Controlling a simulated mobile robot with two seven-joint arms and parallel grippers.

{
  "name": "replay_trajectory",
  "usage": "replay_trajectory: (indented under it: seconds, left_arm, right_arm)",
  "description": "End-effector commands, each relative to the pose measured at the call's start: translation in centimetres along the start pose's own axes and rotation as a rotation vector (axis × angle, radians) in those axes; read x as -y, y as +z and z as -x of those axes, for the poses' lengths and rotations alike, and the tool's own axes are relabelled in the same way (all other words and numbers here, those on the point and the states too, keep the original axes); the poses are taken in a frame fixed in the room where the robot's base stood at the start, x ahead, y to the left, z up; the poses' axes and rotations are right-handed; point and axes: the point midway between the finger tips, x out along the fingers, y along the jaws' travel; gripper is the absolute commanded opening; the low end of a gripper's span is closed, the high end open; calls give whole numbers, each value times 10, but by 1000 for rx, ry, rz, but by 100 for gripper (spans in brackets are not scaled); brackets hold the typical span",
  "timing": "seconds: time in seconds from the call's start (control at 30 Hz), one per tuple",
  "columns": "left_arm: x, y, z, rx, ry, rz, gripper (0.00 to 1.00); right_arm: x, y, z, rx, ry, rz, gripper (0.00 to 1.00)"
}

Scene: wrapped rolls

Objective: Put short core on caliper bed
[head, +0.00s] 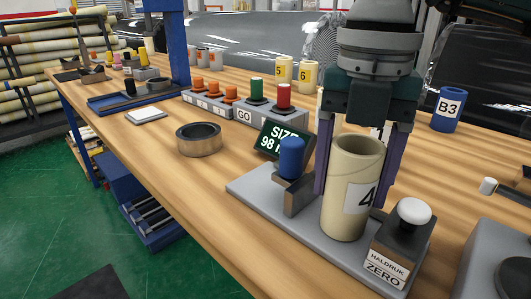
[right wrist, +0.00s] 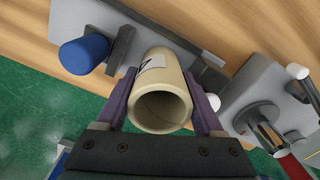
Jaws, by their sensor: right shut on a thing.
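A cream core (head: 340,205) with a "4" label stands upright over the grey caliper bed (head: 250,188), between the blue-capped jaw post (head: 291,160) and the white-knobbed block (head: 410,222) marked "HALDRUK ZERO". Its lower end appears at the bed surface; I cannot tell whether it bears on it. My right gripper (head: 352,196) comes down from above, its purple fingers shut on opposite sides of the core. The right wrist view shows the open end of the core (right wrist: 160,108) between the fingers (right wrist: 162,100). My left gripper is not in view.
A display (head: 283,141) reading "SIZE 98" stands behind the bed. A button box (head: 262,113) with green and red buttons, cores "5" (head: 284,72) and "6" (head: 307,75), and a blue "B3" core (head: 449,108) are farther back. A dark ring (head: 199,142) lies left on the wooden table.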

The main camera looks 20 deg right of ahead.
Motion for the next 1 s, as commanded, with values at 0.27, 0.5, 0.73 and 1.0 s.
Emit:
replay_trajectory:
  seconds: [0.27, 0.5, 0.73, 1.0]
  left_arm:
    - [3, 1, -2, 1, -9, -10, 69]
    - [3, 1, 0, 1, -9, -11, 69]
    - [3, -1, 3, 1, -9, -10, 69]
    - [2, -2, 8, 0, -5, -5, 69]
  right_arm:
    - [0, 0, -2, 0, 1, 0, 9]
    - [0, 0, -1, 0, 0, 0, 82]
    - [0, 1, 6, 1, 2, 0, 82]
    - [-1, 1, 59, 3, 5, 1, 82]
